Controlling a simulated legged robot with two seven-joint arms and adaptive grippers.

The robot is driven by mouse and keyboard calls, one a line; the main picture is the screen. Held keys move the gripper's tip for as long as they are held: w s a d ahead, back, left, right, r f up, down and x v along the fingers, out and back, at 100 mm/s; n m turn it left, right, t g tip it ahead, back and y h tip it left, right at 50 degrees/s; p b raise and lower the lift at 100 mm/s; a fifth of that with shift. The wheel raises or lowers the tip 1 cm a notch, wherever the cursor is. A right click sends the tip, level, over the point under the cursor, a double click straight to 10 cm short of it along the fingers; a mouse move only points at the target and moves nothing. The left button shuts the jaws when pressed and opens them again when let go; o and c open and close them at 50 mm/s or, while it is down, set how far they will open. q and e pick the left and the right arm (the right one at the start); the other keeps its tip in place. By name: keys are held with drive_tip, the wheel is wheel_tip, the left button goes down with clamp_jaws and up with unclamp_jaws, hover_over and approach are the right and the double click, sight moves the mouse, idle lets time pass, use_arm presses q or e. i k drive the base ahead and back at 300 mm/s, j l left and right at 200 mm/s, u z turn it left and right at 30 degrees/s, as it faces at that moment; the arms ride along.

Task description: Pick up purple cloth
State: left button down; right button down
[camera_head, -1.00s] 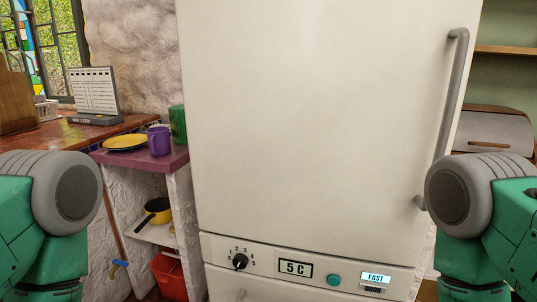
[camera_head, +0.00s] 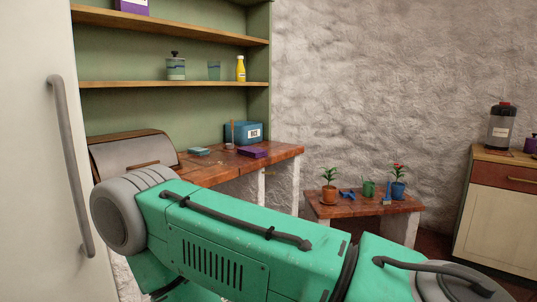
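A flat, folded-looking purple thing (camera_head: 252,152), which looks like the purple cloth, lies on the wooden counter (camera_head: 215,173) under the shelves, near its right part. It is small in view, so its material is hard to tell. My green arm crosses the lower part of the view in front of the counter. No gripper shows in this frame, and nothing of mine touches the purple thing.
A folded teal thing (camera_head: 198,150), a blue rice box (camera_head: 244,132) and a bread bin (camera_head: 133,153) stand around it. A low table (camera_head: 345,208) with potted plants is at the right. The fridge (camera_head: 35,150) borders the left. A cabinet (camera_head: 500,215) stands far right.

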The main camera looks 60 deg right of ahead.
sight(251, 152)
drive_tip(key=z, duration=1.9)
drive_tip(key=i+l+z, duration=0.1)
drive_tip(key=i+z, duration=0.15)
drive_tip(key=i, duration=1.45)
